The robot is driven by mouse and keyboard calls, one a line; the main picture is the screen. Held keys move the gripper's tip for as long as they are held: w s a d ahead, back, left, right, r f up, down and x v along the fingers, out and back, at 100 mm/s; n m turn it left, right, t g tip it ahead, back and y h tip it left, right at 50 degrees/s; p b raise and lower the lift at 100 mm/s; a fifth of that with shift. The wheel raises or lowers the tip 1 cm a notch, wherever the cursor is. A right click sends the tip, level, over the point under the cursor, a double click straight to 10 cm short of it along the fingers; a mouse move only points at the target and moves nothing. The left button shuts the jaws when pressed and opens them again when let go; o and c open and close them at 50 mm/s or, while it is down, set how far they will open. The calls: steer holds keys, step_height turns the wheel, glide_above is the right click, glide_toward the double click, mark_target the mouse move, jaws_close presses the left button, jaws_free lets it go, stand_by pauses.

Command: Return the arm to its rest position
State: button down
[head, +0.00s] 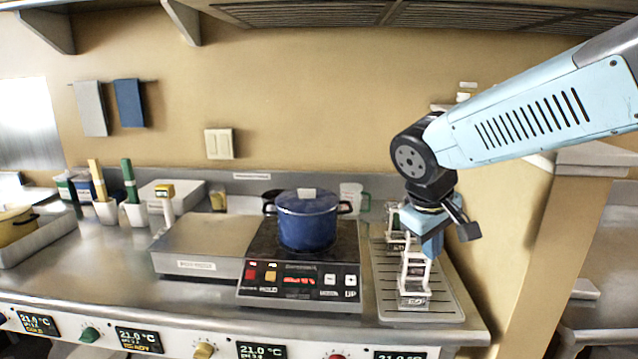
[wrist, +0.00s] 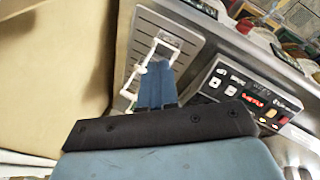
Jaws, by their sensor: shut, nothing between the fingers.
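My arm reaches in from the upper right in the head view. My gripper (head: 432,246) hangs pointing down over the grey drip tray (head: 440,306) at the right end of the counter. Its blue fingers are shut and empty, and they also show in the wrist view (wrist: 156,88). A white frame-like holder (head: 414,274) stands on the tray close to the fingers. It also shows beside the fingers in the wrist view (wrist: 133,80). I cannot tell whether the fingers touch it. A second white holder (head: 394,222) stands behind, partly hidden by my gripper.
A blue lidded pot (head: 307,222) stands on the hot plate (head: 300,278) left of the tray. A clear measuring cup (head: 352,197) stands behind it. A steel scale (head: 208,246) sits further left. A wall shelf and a tan post (head: 545,230) are close to my arm on the right.

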steer(key=s+d+r+m+t+y, duration=0.2)
steer(key=s+r+m, duration=0.3)
steer(key=s, duration=0.3)
steer(key=shift+s+d+t+y, duration=0.3)
steer(key=shift+d+y, duration=0.1)
steer(key=shift+d, duration=0.2)
stand_by(1.1)
